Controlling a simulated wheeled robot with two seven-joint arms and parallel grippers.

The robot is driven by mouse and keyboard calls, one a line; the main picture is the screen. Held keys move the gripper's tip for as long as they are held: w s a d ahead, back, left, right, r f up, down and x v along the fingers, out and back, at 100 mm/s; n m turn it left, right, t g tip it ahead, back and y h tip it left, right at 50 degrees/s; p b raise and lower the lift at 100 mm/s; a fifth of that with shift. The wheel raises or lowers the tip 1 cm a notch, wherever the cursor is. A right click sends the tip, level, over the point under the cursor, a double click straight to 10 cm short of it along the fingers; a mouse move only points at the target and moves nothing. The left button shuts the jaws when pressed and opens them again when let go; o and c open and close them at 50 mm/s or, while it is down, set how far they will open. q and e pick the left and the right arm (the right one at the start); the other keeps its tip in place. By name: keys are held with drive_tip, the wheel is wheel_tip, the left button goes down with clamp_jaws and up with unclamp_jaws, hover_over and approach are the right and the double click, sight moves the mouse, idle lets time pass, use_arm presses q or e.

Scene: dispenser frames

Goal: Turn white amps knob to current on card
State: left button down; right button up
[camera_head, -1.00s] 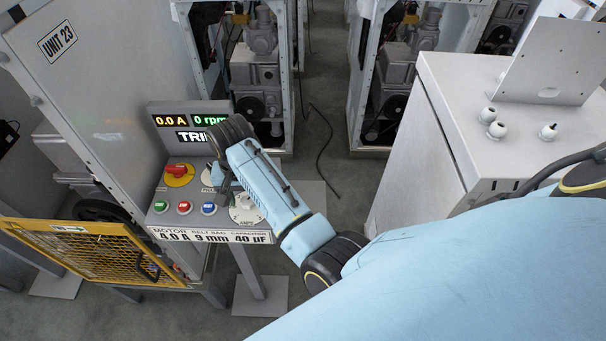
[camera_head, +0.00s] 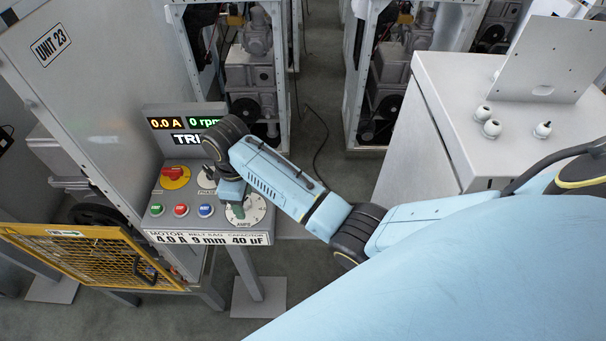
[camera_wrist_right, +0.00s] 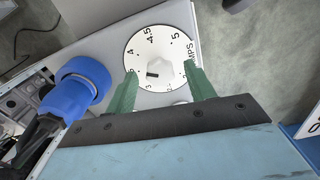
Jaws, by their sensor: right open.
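The white amps knob (camera_head: 258,208) is a round numbered dial at the lower right of the grey control panel, partly covered by my gripper in the head view. In the right wrist view the dial (camera_wrist_right: 163,52) shows 4, 4.5 and 5, with a short black mark left of its centre. My right gripper (camera_head: 237,208) is open over the dial. Its green fingers (camera_wrist_right: 162,76) stand at either side of the dial's lower part; contact cannot be told. The card (camera_head: 208,238) below the panel appears to read 4.0 A, 9 mm, 40 µF. My left gripper is out of view.
A red knob on yellow (camera_head: 174,175), a green button (camera_head: 157,210), a red button (camera_head: 181,210) and a blue button (camera_head: 205,210) lie left of the dial. The display (camera_head: 186,124) reads 0.0 A. A yellow mesh guard (camera_head: 90,258) is at lower left.

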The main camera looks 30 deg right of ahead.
drive_tip(key=n, duration=1.2)
drive_tip(key=shift+n, duration=0.3)
wheel_tip(320, 180, up, 13)
drive_tip(key=s+f+m+t+y+b, duration=0.1)
drive_tip(key=s+f+m+t+y, duration=0.1)
drive_tip(key=s+f+m, duration=1.05)
drive_tip(key=s+d+f+m+b, duration=0.2)
drive_tip(key=f+b, duration=0.1)
drive_tip(key=f, duration=1.1)
drive_tip(key=s+d+f+m+b, duration=0.2)
drive_tip(key=s+d+f+b, duration=0.1)
drive_tip(key=f, duration=1)
drive_tip(key=shift+f+h+b, duration=0.4)
drive_tip(key=shift+b, duration=0.05)
drive_tip(key=shift+m, duration=0.25)
